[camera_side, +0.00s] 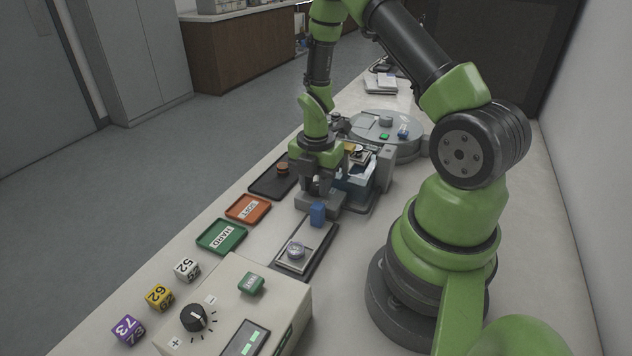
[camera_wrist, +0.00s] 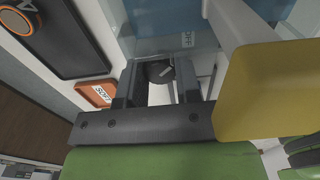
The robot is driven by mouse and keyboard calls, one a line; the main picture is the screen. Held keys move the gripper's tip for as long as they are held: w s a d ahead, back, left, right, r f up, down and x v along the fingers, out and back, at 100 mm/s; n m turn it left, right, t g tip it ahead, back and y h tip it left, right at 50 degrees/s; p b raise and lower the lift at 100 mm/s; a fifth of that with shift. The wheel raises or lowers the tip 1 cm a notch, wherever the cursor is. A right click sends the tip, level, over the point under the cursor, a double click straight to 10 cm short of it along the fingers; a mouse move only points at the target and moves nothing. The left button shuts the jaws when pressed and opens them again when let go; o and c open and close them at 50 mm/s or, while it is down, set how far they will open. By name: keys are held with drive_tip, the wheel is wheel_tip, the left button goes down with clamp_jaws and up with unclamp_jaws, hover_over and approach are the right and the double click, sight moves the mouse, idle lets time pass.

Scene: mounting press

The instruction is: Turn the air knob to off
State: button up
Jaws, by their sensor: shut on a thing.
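The mounting press (camera_side: 362,188) stands on the bench in the side view, grey with a blue part. My gripper (camera_side: 316,190) points down at its front left. In the wrist view my gripper (camera_wrist: 160,82) has its two dark fingers on either side of a round dark knob (camera_wrist: 160,71) with a pale mark, and is shut on it. I take this to be the air knob; which setting the mark points at cannot be read. In the side view the knob is hidden behind my gripper.
A blue block (camera_side: 317,213) stands just in front, beside a scale-like plate (camera_side: 297,262). The orange tray (camera_side: 247,208), green tray (camera_side: 221,236) and black tray (camera_side: 268,187) line the left edge. A control box (camera_side: 225,310) and numbered cubes (camera_side: 158,297) are nearer.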

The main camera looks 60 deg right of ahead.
drive_tip(key=o, duration=0.9)
drive_tip(key=shift+o, duration=0.2)
wheel_tip(320, 180, up, 10)
wheel_tip(320, 180, up, 6)
drive_tip(key=f+m+t, duration=0.1)
drive_tip(key=m, duration=0.3)
hover_over(316, 185)
drive_tip(key=a, duration=0.3)
drive_tip(key=s+a+r+m+t+y, duration=0.1)
drive_tip(key=s+a+r+m+t, duration=0.2)
drive_tip(key=m, duration=0.6)
drive_tip(key=s+a+r+m+t+y, duration=0.1)
drive_tip(key=s+a+r+m+t, duration=0.2)
drive_tip(key=s+a+r+m, duration=0.4)
wheel_tip(316, 185, up, 3)
drive_tip(key=a+m, duration=0.2)
drive_tip(key=shift+a, duration=0.35)
